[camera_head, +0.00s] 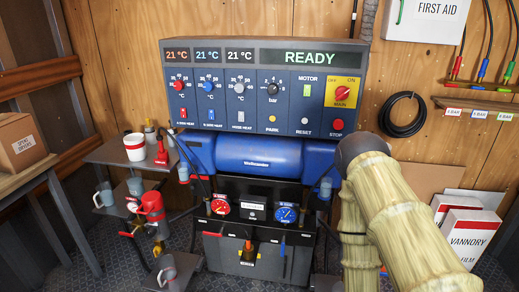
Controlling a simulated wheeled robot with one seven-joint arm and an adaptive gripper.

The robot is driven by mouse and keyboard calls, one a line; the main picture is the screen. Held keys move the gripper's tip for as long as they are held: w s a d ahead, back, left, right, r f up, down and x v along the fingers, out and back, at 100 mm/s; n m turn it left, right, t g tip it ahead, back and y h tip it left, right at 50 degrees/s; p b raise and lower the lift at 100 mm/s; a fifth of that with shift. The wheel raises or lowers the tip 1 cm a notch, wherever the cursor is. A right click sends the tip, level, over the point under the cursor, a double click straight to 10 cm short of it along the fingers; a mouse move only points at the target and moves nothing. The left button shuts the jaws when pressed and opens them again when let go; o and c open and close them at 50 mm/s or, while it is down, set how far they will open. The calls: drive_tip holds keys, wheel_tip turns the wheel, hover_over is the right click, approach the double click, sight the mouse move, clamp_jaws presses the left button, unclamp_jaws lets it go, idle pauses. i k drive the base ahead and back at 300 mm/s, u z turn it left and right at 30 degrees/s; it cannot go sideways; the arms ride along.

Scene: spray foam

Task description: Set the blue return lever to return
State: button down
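The spray foam machine stands in the middle of the camera_head view. Low on its front, a small blue lever (283,246) sits at the right, below a blue-faced gauge (286,214). It looks roughly upright, but it is too small to tell its exact setting. A small red lever (213,234) sits at the left, below a red-faced gauge (221,207), and looks closer to level. My arm, in a beige cover, comes in from the right and bends down beside the machine. My gripper is not in view.
The control panel (262,125) reads READY above a blue cylinder (258,153). A brass valve with an orange part (248,248) sits between the levers. Side shelves with cups (103,195) stand left. White boxes (466,238) stand right of my arm.

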sight(283, 242)
drive_tip(key=z, duration=0.75)
drive_tip(key=k, duration=0.6)
drive_tip(key=u, duration=1.35)
drive_tip(key=i, duration=0.5)
